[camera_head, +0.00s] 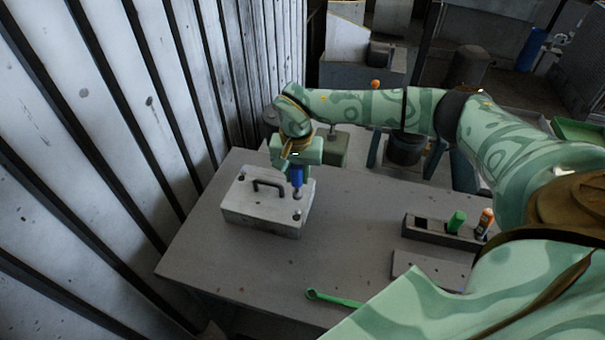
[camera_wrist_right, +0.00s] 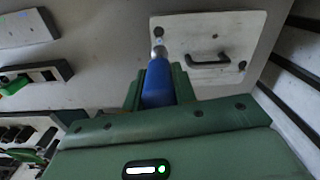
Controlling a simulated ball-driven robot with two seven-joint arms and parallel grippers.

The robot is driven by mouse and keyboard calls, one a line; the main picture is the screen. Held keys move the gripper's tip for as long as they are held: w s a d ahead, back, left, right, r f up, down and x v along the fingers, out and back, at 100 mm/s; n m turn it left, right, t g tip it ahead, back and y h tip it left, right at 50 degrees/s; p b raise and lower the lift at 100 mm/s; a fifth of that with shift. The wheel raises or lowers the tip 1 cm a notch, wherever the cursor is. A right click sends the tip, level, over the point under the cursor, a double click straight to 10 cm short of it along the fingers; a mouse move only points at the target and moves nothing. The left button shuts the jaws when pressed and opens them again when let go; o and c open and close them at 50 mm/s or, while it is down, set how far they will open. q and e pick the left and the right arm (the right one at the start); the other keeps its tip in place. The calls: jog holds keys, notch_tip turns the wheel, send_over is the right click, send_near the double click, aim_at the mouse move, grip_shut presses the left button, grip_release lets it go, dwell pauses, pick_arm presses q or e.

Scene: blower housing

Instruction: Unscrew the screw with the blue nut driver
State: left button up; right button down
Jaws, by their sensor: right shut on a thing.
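The light grey housing (camera_head: 250,212) with a dark handle (camera_head: 268,184) sits at the table's far left. My right gripper (camera_head: 297,165) is above its right side, shut on the blue nut driver (camera_head: 297,177). The driver points down, its metal tip near the cover's right edge. In the right wrist view the blue driver (camera_wrist_right: 158,84) reaches toward the housing (camera_wrist_right: 200,30); a screw (camera_wrist_right: 158,31) shows just past its tip. I cannot tell whether the tip touches a screw. Another screw (camera_wrist_right: 242,65) sits at another corner. My left gripper is out of view.
A dark tool holder (camera_head: 428,232) at the right carries a green-handled tool (camera_head: 456,221) and an orange-topped one (camera_head: 485,222). A green wrench (camera_head: 335,298) lies at the front. A ribbed metal wall (camera_head: 100,130) rises at the left. The table's middle is clear.

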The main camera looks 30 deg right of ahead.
aim_at(298, 192)
jog(key=shift+f+b, duration=0.65)
jog(key=shift+f, duration=0.2)
notch_tip(298, 192, down, 3)
jog(key=shift+s+d+r+b, duration=0.1)
jog(key=shift+r+b, duration=0.05)
jog(key=shift+b, duration=1.1)
jog(key=shift+f, duration=0.45)
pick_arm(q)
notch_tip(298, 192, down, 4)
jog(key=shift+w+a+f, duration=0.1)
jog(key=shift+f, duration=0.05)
pick_arm(e)
jog(key=shift+f, duration=0.1)
jog(key=shift+f, duration=0.25)
